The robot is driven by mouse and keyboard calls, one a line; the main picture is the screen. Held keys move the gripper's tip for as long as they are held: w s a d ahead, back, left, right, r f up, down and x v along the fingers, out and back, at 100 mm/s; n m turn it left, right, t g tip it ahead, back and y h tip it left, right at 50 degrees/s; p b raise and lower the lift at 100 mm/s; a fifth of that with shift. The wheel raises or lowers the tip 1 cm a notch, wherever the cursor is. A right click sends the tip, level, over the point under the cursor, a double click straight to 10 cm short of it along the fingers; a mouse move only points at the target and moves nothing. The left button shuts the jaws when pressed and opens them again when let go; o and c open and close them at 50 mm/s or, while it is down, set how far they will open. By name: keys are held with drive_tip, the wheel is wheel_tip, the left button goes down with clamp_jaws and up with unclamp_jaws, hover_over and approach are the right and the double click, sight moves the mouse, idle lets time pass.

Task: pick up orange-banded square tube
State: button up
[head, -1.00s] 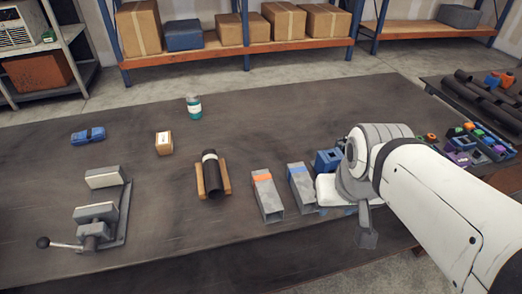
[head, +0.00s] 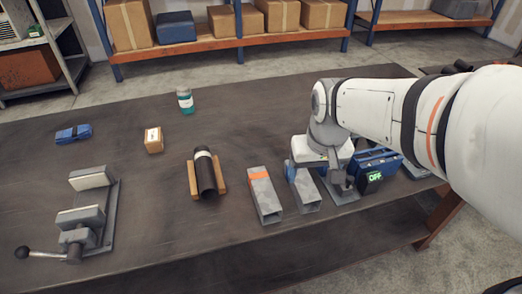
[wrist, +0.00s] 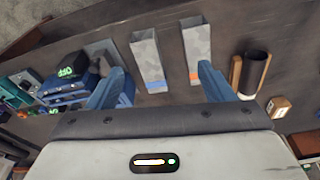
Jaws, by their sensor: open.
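The orange-banded square tube (head: 264,202) is a grey, open-ended tube with an orange stripe. It lies on the dark table in the middle of the head view, and it also shows in the wrist view (wrist: 197,47) ahead of the right finger. A similar blue-banded square tube (head: 304,192) lies just to its right in the head view, and in the wrist view (wrist: 146,50) it is ahead of the gap between the fingers.
A black pipe (head: 205,176) rests in a wooden cradle left of the tubes. A blue box with a green OFF display (head: 375,168) stands right of my gripper. A vise (head: 85,215), small carton (head: 153,140) and jar (head: 185,100) are farther left.

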sight(263, 188)
drive_tip(key=shift+o, duration=0.4)
drive_tip(key=w+a+f+b, duration=0.1)
drive_tip(key=w+a+f, duration=0.2)
drive_tip(key=f, duration=0.2)
drive_tip(key=w+a+f+n+g+b, duration=0.1)
drive_tip(key=w+a+f, duration=0.2)
drive_tip(key=w+f, duration=0.1)
drive_tip(key=w+a+f+n+g+b, duration=0.1)
drive_tip(key=w+a+f+b, duration=0.1)
drive_tip(key=w+a+f, duration=0.2)
drive_tip(key=shift+f, duration=0.8)
drive_tip(key=shift+w+a+f+p, duration=0.15)
drive_tip(key=shift+f+p, duration=0.15)
drive_tip(key=shift+f, duration=1.65)
drive_tip(key=shift+w+a+f+p, duration=0.1)
drive_tip(key=shift+f+p, duration=0.15)
drive_tip(key=shift+f, duration=1.7)
drive_tip(key=shift+c, duration=0.6)
drive_tip(key=c, duration=1.3)
